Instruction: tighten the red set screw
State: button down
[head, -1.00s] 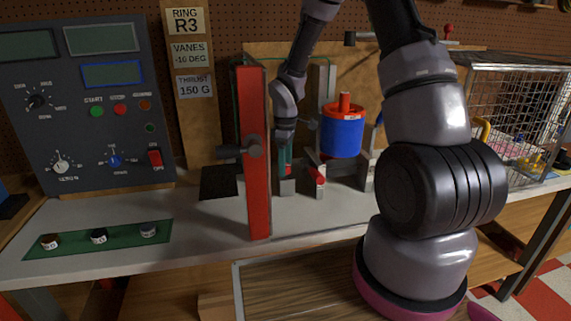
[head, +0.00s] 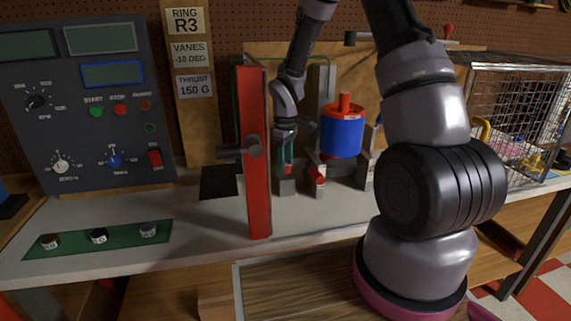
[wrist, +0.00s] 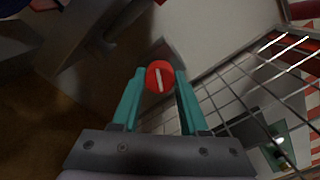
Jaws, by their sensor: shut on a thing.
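The red set screw (wrist: 160,76) shows in the wrist view as a round red head with a pale slot, tilted slightly from upright. My gripper (wrist: 158,82) has its two teal fingers on either side of the head and is shut on it. In the head view my gripper (head: 287,165) points down just right of the red upright panel, at a grey block (head: 287,186). The blue and red ducted rotor (head: 342,135) stands to the right of my gripper.
The red panel (head: 256,190) stands close left of my gripper. A second grey block with a red part (head: 316,174) is close right. The control console (head: 85,110), green strip with knobs (head: 98,240) and wire cage (head: 510,105) are farther off. The front bench is clear.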

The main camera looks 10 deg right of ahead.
aim_at(286, 165)
jog(key=m, duration=1.1)
jog(key=shift+m, duration=0.4)
dwell(0.3)
jog(key=shift+c, duration=2.2)
grip_release()
jog(key=shift+r, duration=0.1)
notch_tip(286, 165, up, 11)
jog(key=shift+f, duration=0.2)
jog(key=shift+r, duration=0.15)
